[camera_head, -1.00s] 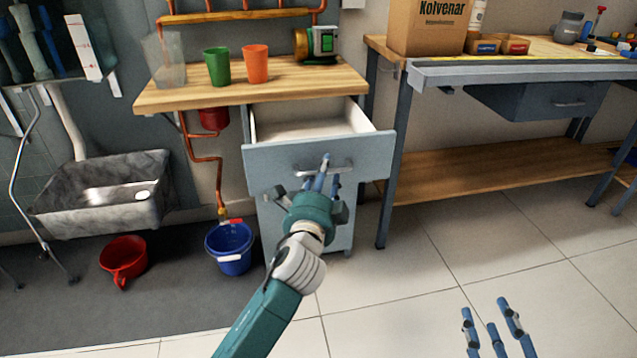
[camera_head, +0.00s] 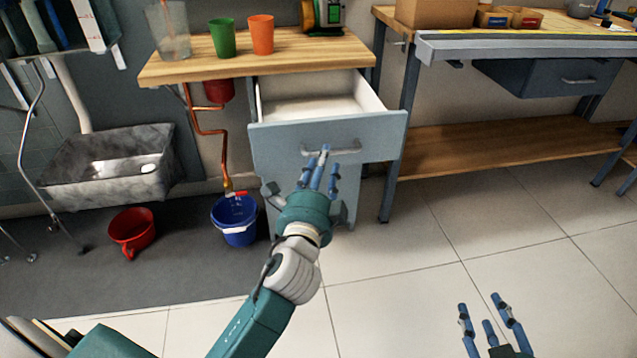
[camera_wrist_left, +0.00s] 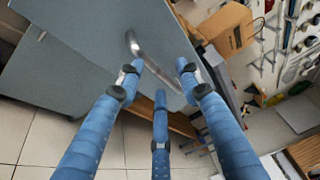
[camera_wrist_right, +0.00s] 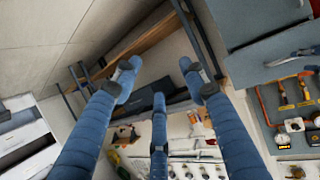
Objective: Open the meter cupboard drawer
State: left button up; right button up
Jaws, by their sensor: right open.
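The meter cupboard drawer (camera_head: 285,136) is a grey-blue front pulled well out, showing an empty-looking white inside (camera_head: 310,108). Its metal bar handle (camera_head: 342,148) is on the front and also shows in the left wrist view (camera_wrist_left: 150,58). My left gripper (camera_head: 322,168) is open just in front of the drawer front, its blue fingertips overlapping the handle's lower left part in the head view. In the left wrist view the handle lies beyond the spread fingertips; contact cannot be told. My right gripper (camera_head: 489,312) is open and empty over the floor, far from the drawer.
The wooden cupboard top (camera_head: 300,57) bears a green cup (camera_head: 222,38) and an orange cup (camera_head: 261,35). A workbench (camera_head: 530,48) stands right. Floor ahead is clear.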

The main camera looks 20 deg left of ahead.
pick_arm(q)
jog(key=shift+f+v, duration=0.25)
jog(key=shift+v, duration=0.9)
jog(key=shift+f+v, duration=0.25)
jog(key=shift+v, duration=0.9)
pick_arm(e)
jog(key=shift+w+a+r+t, duration=0.1)
jog(key=shift+w+r+t, duration=0.15)
jog(key=shift+r, duration=0.4)
jog(key=shift+w+a+r+t, duration=0.15)
jog(key=shift+w+r, duration=0.2)
jog(key=shift+r, duration=0.25)
jog(key=shift+s+d+f, duration=0.1)
jog(key=shift+f, duration=0.05)
jog(key=shift+s+d+f+g, duration=0.15)
jog(key=shift+s+f+g, duration=0.15)
jog(key=shift+f, duration=0.35)
jog(key=shift+s+d+f+g, duration=0.2)
jog(key=shift+s+f, duration=0.15)
jog(key=shift+f, duration=0.25)
jog(key=shift+r, duration=0.1)
